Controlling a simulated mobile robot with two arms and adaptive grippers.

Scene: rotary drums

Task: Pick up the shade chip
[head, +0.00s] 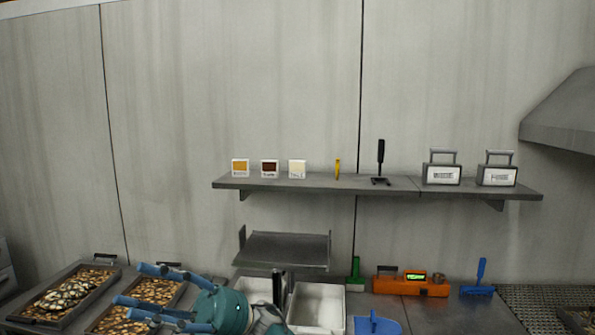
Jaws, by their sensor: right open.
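Three small white-framed cards that look like shade chips stand side by side on the wall shelf: an orange-yellow chip (240,167), a dark brown chip (270,168) and a cream chip (297,168). Their printed labels are too small to read. My right gripper (130,285) is low at the left, its blue fingers pointing left over the trays of nuts, below and left of the chips. Its fingers are spread, with nothing visibly held. My left gripper is not in view.
The shelf (400,185) also holds a yellow item (337,169), a black-handled tool (381,160) and two grey handled boxes (442,174). Below are a metal rack (283,249), white bins (318,308), an orange device (405,284) and a blue brush (480,279). Nut trays (108,280) lie left.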

